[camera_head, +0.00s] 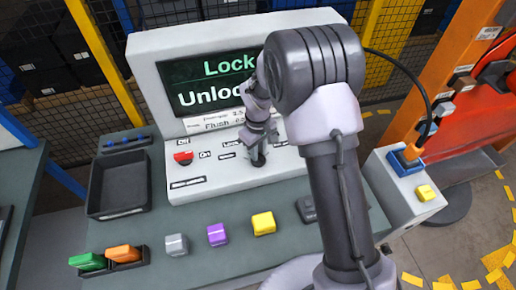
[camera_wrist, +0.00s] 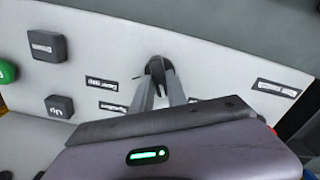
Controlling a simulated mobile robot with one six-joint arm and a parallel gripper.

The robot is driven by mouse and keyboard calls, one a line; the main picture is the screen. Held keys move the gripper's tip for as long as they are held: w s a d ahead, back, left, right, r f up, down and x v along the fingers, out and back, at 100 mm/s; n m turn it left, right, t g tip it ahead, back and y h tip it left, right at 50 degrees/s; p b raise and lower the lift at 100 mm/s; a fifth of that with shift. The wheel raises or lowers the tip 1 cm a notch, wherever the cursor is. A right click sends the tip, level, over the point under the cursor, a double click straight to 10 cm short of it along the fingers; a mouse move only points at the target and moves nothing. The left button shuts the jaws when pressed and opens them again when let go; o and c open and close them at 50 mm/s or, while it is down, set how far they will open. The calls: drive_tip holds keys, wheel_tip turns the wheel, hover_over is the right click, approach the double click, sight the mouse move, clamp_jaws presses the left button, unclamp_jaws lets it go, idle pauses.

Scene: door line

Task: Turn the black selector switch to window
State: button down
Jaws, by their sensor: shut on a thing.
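The black selector switch (camera_wrist: 156,66) is on the pale sloped panel (camera_wrist: 215,55), with my gripper (camera_wrist: 160,84) shut on it. The two grey fingers stand on either side of the knob and hide part of it. In the head view, my gripper (camera_head: 258,153) reaches down onto the switch (camera_head: 258,161), which is mostly covered. Small dark labels (camera_wrist: 105,82) lie left of the knob in the wrist view and another label (camera_wrist: 277,88) lies to the right; their text is too blurred to read surely. The knob's pointing direction is unclear.
A screen (camera_head: 195,88) reading "Lock" and "Unlo…" is partly hidden by my arm. A red control (camera_head: 183,157) sits left on the panel. Black buttons (camera_wrist: 47,46) and a green one (camera_wrist: 5,72) show left. Grey, purple and yellow blocks (camera_head: 263,223) and a black tray (camera_head: 118,183) are on the table.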

drive_tip(key=n+p, duration=0.2)
drive_tip(key=n, duration=0.4)
drive_tip(key=shift+r, duration=0.1)
drive_tip(key=shift+n, duration=0.4)
idle(0.3)
drive_tip(key=c, duration=1.3)
unclamp_jaws()
wheel_tip(320, 180, up, 17)
drive_tip(key=p, duration=0.4)
drive_tip(key=shift+r, duration=0.15)
